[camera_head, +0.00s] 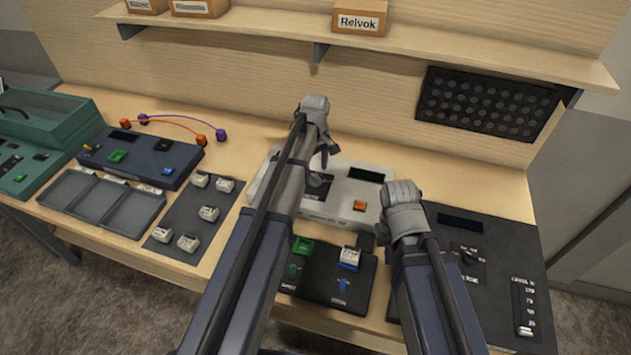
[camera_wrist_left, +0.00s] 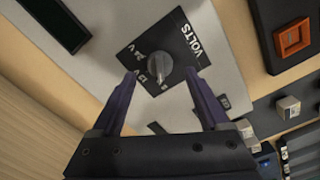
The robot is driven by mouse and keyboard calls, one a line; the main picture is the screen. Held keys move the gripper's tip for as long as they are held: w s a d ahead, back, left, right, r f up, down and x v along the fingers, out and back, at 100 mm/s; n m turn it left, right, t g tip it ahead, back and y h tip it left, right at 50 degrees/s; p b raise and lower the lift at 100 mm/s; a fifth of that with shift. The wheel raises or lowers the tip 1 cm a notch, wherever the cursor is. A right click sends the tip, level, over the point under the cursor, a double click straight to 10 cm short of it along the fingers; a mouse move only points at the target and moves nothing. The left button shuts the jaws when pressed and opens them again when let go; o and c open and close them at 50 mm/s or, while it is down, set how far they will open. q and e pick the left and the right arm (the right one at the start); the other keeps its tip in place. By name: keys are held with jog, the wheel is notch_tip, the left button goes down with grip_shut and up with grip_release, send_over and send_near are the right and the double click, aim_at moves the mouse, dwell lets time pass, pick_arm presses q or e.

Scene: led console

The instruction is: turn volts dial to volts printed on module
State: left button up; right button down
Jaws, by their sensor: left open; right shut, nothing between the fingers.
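The volts dial (camera_wrist_left: 159,68) is a grey round knob on a black square plate marked VOLTS, on a white console (camera_head: 345,210). My left gripper (camera_wrist_left: 161,75) is open, and the knob appears between its fingertips in the left wrist view; contact cannot be told. In the head view my left arm partly hides the dial (camera_head: 318,180), with the left gripper (camera_head: 324,158) over it. A white module (camera_head: 349,254) sits on a blue base in the black board (camera_head: 325,280); its print is too small to read. My right gripper (camera_head: 368,240) is shut and empty near the board.
Several loose modules (camera_head: 209,213) lie on a dark mat at the left, beside a grey tray (camera_head: 105,200) and a dark blue box (camera_head: 140,155). A black console (camera_head: 490,265) stands at the right. A shelf (camera_head: 450,48) runs above the table.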

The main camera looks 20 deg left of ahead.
aim_at(316, 177)
pick_arm(q)
notch_tip(316, 177, down, 3)
jog(key=shift+f+b, duration=0.2)
jog(key=shift+b, duration=0.95)
pick_arm(e)
notch_tip(316, 177, down, 3)
jog(key=shift+f, duration=0.2)
jog(key=shift+r, duration=0.1)
pick_arm(q)
grip_shut()
